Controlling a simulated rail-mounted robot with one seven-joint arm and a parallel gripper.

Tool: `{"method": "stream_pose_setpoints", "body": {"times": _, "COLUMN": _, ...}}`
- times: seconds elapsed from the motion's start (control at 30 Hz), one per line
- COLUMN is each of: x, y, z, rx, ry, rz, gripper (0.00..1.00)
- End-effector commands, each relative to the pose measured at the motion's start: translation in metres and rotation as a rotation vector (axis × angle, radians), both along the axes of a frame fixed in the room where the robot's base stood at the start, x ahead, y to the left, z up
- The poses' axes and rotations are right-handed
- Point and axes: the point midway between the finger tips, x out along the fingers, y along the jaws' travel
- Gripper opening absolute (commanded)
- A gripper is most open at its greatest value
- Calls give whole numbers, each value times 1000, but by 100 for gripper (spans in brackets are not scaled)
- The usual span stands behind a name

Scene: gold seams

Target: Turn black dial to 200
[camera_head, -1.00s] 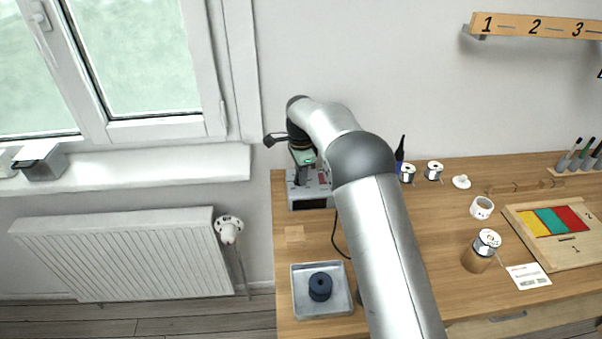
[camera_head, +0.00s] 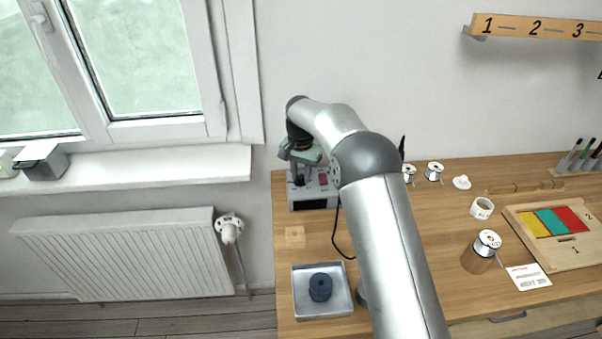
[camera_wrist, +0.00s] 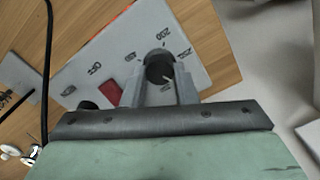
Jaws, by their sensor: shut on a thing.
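The black dial (camera_wrist: 157,68) sits on the pale sloped panel of a small grey station (camera_head: 315,190). In the wrist view my gripper (camera_wrist: 161,82) has a finger on either side of the dial and is shut on it. Printed marks ring the dial, among them OFF at the left and what looks like 200 above it. A light line on the dial points to the lower right in the wrist view, away from that 200 mark. In the head view my gripper (camera_head: 299,181) reaches down to the station, and the dial is hidden there.
A red switch (camera_wrist: 112,90) lies close beside my fingers. A black cable (camera_head: 338,235) runs down from the station. A metal tray (camera_head: 301,307) with a dark blue spool (camera_head: 320,287) stands in front. Spools and a tape roll (camera_head: 481,208) are to the right.

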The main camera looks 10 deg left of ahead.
Motion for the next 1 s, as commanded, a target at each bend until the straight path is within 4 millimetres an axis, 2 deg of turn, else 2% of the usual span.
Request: {"method": "stream_pose_setpoints", "body": {"times": 1.0, "x": 0, "y": 3, "z": 2, "rx": 0, "ry": -4, "rz": 964, "gripper": 3}}
